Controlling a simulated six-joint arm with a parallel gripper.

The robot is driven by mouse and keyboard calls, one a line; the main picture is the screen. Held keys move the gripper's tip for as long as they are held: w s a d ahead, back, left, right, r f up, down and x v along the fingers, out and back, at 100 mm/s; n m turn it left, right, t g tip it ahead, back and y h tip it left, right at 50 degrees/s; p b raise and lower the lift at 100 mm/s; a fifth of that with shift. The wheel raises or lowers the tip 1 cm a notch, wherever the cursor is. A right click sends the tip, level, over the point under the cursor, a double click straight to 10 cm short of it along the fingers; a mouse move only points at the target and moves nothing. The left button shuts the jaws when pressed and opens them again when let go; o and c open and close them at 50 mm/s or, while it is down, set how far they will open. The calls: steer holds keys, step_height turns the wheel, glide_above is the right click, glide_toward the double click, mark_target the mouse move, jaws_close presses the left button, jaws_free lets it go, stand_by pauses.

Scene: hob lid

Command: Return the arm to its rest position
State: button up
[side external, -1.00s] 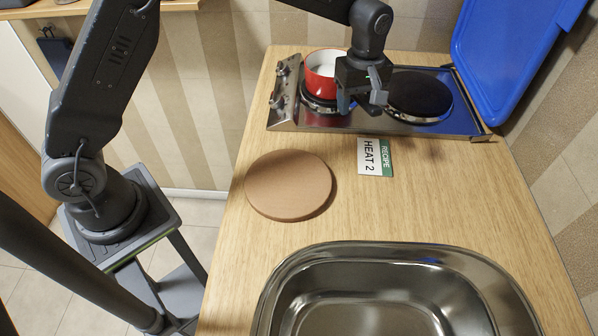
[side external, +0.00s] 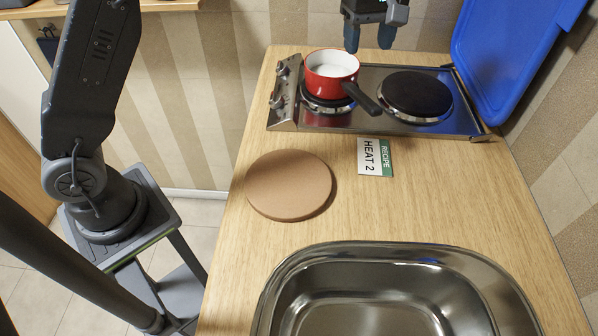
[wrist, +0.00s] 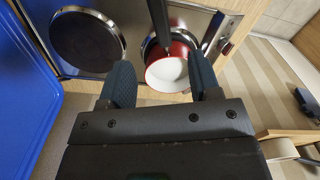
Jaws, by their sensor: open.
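My gripper (side external: 370,38) is open and empty at the top of the side view, above and behind the hob. In the wrist view its two fingers (wrist: 160,88) stand apart with the red pan (wrist: 168,72) seen below and between them. In the side view the red pan (side external: 331,76), white inside, sits upright on the left burner of the steel hob (side external: 345,122). Its black handle (side external: 362,98) points toward the right front. My gripper is clear of the pan and handle.
The right burner (side external: 416,94) is bare. The blue lid (side external: 505,60) stands raised at the back right. A round cork-coloured board (side external: 288,185), a recipe card (side external: 375,157) reading HEAT 2 and a steel sink (side external: 390,290) lie on the near side of the counter.

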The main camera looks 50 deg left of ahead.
steer(key=shift+r, duration=0.15)
steer(key=s+a+r+m+t, duration=0.1)
steer(key=s+a+r+m, duration=0.2)
steer(key=s, duration=0.4)
steer(key=s+a+r+m+t, duration=0.2)
steer(key=s+a+r+m, duration=0.1)
steer(key=s, duration=0.3)
steer(key=s+a+f+m+t, duration=0.1)
steer(key=s+a+f+m, duration=0.1)
steer(key=s, duration=0.6)
steer(key=s+a+f+m+t, duration=0.1)
steer(key=s+f+m, duration=0.4)
steer(key=s, duration=0.3)
steer(key=shift+a+f+t, duration=0.2)
steer(key=shift+a+t, duration=0.1)
steer(key=shift+a, duration=0.1)
